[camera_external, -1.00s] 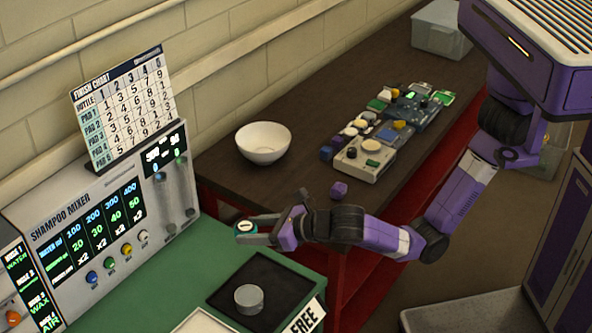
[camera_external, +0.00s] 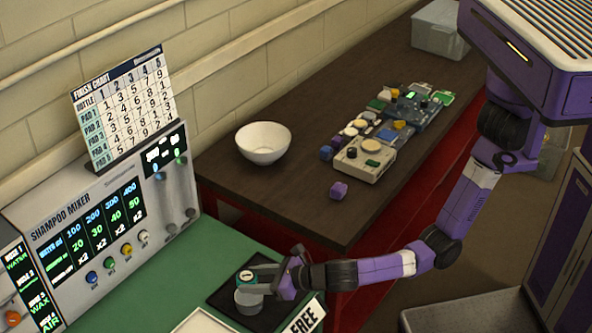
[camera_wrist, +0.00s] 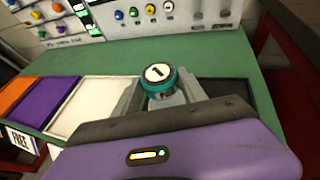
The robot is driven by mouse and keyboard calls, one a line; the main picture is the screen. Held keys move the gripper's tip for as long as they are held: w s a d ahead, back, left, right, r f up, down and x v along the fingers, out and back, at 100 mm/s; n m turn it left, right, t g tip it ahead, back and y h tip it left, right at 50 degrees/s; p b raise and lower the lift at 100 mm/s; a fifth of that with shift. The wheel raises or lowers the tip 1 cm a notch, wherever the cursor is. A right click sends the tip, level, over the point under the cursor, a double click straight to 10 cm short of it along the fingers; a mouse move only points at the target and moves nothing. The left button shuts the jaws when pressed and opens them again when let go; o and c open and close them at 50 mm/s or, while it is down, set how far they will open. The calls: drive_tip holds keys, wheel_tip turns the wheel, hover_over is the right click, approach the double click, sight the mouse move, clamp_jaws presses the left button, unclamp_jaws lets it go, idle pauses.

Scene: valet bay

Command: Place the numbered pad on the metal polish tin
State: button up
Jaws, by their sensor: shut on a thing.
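The numbered pad (camera_external: 246,276) is a teal disc with a white top. In the wrist view the pad (camera_wrist: 158,75) shows a black 1, facing up. My gripper (camera_external: 250,281) is shut on it, one finger on either side. The metal polish tin (camera_external: 248,301) is a short grey cylinder standing on the black mat (camera_external: 222,295). The pad is right over the tin, level; I cannot tell whether they touch. The gripper hides the tin's top. In the wrist view the tin is mostly hidden behind the pad and fingers.
The shampoo mixer panel (camera_external: 100,235) with knobs stands at the back of the green counter (camera_external: 150,290). A dark table (camera_external: 300,205) behind holds a white bowl (camera_external: 263,143), a purple block (camera_external: 338,190) and several devices.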

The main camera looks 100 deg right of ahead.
sight(255, 297)
drive_tip(key=shift+f, duration=2.1)
drive_tip(key=o, duration=1.3)
drive_tip(key=shift+f, duration=0.15)
drive_tip(key=shift+r, duration=0.2)
drive_tip(key=v, duration=1.2)
drive_tip(key=shift+f, duration=0.1)
